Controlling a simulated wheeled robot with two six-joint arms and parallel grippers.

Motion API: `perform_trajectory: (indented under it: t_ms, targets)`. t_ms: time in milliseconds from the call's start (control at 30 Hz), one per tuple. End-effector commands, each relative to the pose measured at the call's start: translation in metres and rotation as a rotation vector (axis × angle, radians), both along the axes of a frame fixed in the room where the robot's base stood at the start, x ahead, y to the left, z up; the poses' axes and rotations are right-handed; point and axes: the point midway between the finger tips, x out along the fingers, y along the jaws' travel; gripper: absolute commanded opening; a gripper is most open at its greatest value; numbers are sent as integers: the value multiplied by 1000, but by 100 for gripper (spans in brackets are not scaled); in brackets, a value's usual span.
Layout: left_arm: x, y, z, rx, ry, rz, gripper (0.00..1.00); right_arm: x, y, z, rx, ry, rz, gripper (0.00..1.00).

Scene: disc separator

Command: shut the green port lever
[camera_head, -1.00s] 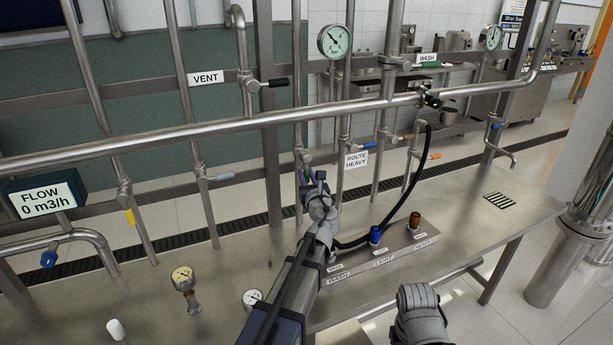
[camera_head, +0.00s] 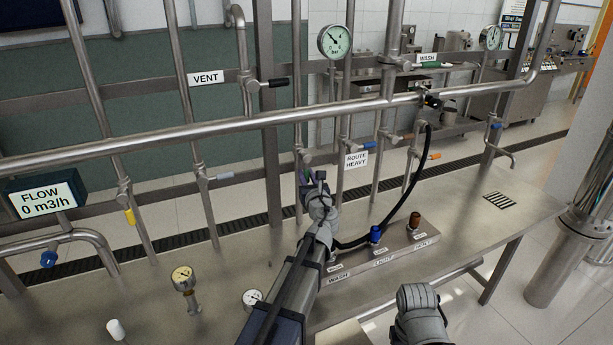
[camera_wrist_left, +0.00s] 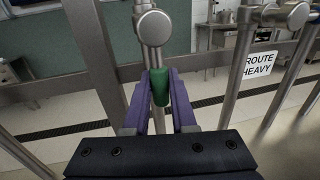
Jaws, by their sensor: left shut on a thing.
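The green port lever (camera_wrist_left: 160,87) sits on a steel valve (camera_wrist_left: 153,28) on an upright pipe. In the left wrist view it hangs below the round valve hub, roughly in line with the pipe. My left gripper (camera_wrist_left: 162,92) has its purple fingers on both sides of the lever and is shut on it. In the head view my left gripper (camera_head: 310,178) is at the pipe, left of the ROUTE HEAVY sign, and it hides most of the lever. My right gripper is not in view; only a part of my right arm shows at the bottom.
A ROUTE HEAVY sign (camera_head: 356,160) and an orange-handled valve lever (camera_head: 409,136) are to the right. A block with blue (camera_head: 375,234) and brown (camera_head: 414,220) fittings and a black hose (camera_head: 412,190) lies right of my left arm. Gauges (camera_head: 183,278) stand front left.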

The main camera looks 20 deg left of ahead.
Motion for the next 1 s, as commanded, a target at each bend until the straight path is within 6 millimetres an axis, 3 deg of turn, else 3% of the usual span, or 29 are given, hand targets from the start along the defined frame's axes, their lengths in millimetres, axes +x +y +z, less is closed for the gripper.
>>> perform_trajectory:
  t_ms: [467,1000]
  targets:
    - [5,-5,0,-78,-76,-1,0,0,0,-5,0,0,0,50]
    - [26,-25,11,-422,-421,-2,0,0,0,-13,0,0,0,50]
